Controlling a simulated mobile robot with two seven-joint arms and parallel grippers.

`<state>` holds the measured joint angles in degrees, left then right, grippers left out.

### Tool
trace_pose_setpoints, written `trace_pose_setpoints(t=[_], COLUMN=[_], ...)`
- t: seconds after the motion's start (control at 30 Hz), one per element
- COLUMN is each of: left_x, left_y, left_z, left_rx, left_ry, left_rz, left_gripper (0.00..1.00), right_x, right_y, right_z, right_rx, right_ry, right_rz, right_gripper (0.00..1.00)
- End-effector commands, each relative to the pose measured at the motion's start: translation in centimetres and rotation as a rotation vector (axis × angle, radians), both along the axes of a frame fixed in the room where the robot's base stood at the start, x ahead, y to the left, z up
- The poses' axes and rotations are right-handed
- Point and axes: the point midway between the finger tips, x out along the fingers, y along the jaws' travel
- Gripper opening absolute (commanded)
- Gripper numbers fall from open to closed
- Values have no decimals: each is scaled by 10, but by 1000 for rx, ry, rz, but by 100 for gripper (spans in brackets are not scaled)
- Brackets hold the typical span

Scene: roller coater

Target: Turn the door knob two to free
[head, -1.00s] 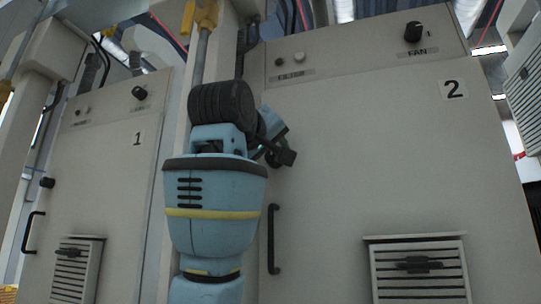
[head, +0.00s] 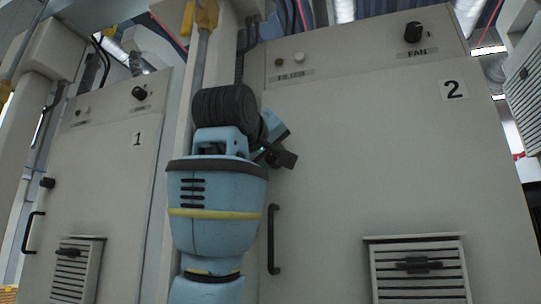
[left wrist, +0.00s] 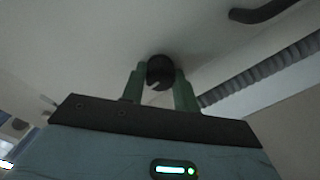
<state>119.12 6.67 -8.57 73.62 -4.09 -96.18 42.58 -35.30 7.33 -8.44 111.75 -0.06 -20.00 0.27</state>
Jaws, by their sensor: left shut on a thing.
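The door marked 2 (head: 350,160) is a large pale panel, flat and apparently shut. Its door knob (left wrist: 160,72) shows in the left wrist view as a dark round knob with a pale notch at its lower edge. My left gripper (left wrist: 160,90) has its two green fingers on either side of this knob and is shut on it. In the head view my left gripper (head: 277,155) is at the door's left edge, above the black door handle (head: 273,239). My arm and gripper hide the knob there. My right gripper is not in view.
The door marked 1 (head: 115,190) stands to the left, with its own black knob (head: 47,183) and handle (head: 33,232). A FAN switch (head: 413,32) is above door 2. A louvred vent (head: 418,270) juts from its lower part.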

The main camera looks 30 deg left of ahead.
Motion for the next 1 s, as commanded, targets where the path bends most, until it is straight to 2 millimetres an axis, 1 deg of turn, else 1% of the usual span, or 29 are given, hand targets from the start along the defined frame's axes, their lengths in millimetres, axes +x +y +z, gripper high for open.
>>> trace_pose_setpoints(t=[0.17,0.37,1.0], left_x=[0,0,0], left_y=[1,1,0], left_z=[0,0,1], left_rx=[63,203,792], left_ry=[16,49,190], left_rz=[1,2,2], left_gripper=[7,7,7], right_x=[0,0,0], right_y=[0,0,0], right_z=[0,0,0], right_rx=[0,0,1], right_ry=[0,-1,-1], right_rz=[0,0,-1], right_gripper=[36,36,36])
